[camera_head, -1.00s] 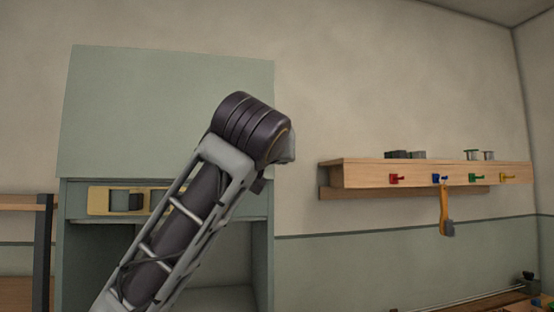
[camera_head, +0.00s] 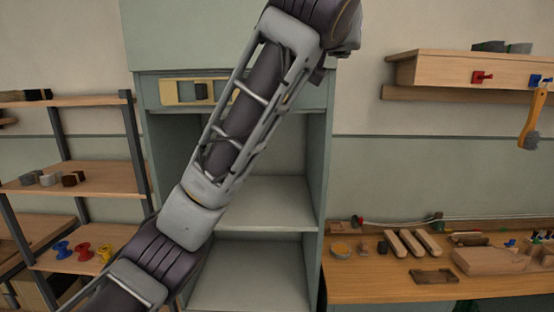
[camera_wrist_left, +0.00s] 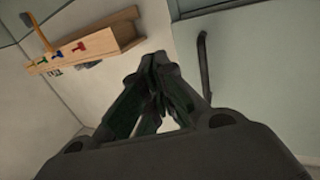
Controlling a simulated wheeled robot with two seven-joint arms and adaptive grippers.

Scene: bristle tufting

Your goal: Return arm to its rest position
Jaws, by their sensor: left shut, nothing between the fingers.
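My left arm (camera_head: 235,125) crosses the head view from the lower left up to the top edge, in front of the green cabinet (camera_head: 318,160). Its upper end runs out at the top of that view, so the gripper does not show there. In the left wrist view my left gripper (camera_wrist_left: 158,62) is shut with nothing between the fingers. Its fingertips are in the air, with pale wall and a green panel behind them. My right gripper is not in view.
A wall shelf (camera_head: 440,68) with coloured pegs and a hanging brush (camera_head: 533,118) is at the upper right. A wooden workbench (camera_head: 385,289) with blocks and tools stands below it. An open rack (camera_head: 95,181) with spools stands left of the cabinet.

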